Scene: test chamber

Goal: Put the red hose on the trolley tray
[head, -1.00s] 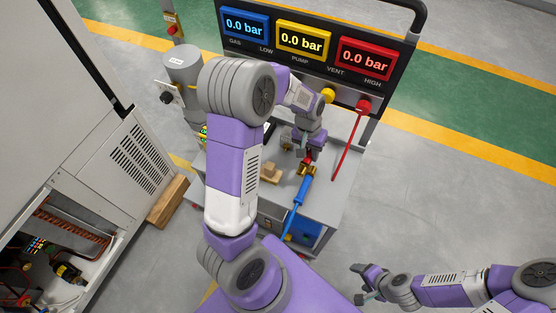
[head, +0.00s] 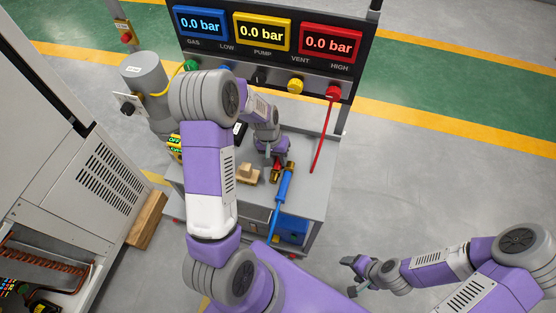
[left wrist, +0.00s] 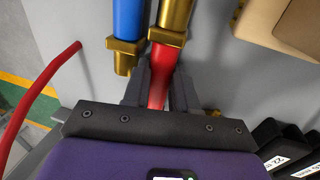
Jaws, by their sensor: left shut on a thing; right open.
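My left gripper (head: 277,161) is low over the grey trolley tray (head: 311,199). In the left wrist view its fingers (left wrist: 159,80) are shut on the red hose (left wrist: 158,70), just below a brass fitting (left wrist: 166,37). The red hose also shows in the head view, hanging from the red port (head: 322,135) down to the tray's right side. Whether the held end touches the tray I cannot tell. A blue hose (head: 283,190) with a brass end lies beside the held end. My right gripper (head: 354,274) is open and empty, away from the trolley at lower right.
Wooden blocks (head: 248,173) sit on the tray left of the gripper. The gauge panel (head: 265,45) with coloured knobs stands behind. A grey cylinder (head: 144,74) stands at left, near a white cabinet (head: 100,180). The tray's right part is clear.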

